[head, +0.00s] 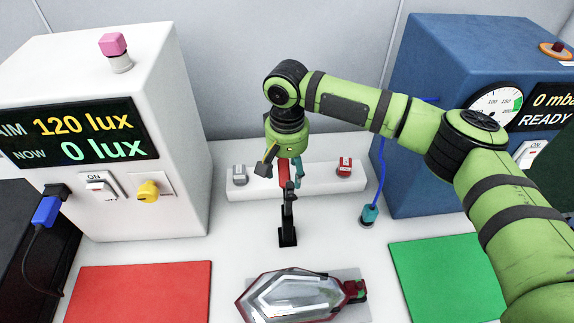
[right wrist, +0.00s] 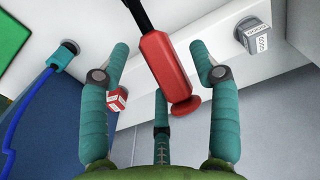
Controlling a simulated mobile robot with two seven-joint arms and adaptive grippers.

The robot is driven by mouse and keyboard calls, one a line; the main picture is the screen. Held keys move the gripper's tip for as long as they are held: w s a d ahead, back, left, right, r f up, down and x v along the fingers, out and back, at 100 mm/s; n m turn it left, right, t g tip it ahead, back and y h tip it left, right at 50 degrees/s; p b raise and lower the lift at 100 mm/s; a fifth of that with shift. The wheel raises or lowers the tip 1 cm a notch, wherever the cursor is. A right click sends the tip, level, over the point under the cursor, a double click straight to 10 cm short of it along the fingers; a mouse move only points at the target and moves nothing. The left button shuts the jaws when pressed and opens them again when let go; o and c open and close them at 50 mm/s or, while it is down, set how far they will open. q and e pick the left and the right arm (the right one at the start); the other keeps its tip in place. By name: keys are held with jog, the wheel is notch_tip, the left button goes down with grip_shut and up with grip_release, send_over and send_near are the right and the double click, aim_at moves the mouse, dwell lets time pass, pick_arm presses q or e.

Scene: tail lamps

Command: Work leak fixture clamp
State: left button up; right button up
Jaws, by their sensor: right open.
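The leak fixture clamp (head: 287,215) is a black upright toggle clamp with a red handle (head: 283,174) raised at its top. In the right wrist view the red handle (right wrist: 165,65) lies between my spread teal fingers, with visible gaps at both sides. My right gripper (head: 281,178) is open around the upper end of the handle, pointing down. A tail lamp (head: 292,296) with a clear lens and red rim lies in front of the clamp on a grey plate. My left gripper is not in view.
A white ledge (head: 320,183) behind the clamp holds a grey block (head: 240,175) and a red block (head: 344,167). A teal connector (head: 369,214) on a blue hose stands right. Red (head: 140,295) and green (head: 450,275) mats flank the lamp. The blue tester (head: 420,110) reads "READY".

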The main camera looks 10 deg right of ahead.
jog(key=shift+f, duration=0.1)
jog(key=shift+w, duration=0.1)
grip_shut()
jog(key=s+r+t+p, duration=0.1)
jog(key=t+p, duration=0.1)
jog(key=p, duration=0.2)
jog(key=shift+s+r+t, duration=0.3)
jog(key=shift+s, duration=0.05)
jog(key=shift+s+r+t+p, duration=0.1)
jog(key=shift+s+t+p, duration=0.25)
jog(key=shift+t+p, duration=0.4)
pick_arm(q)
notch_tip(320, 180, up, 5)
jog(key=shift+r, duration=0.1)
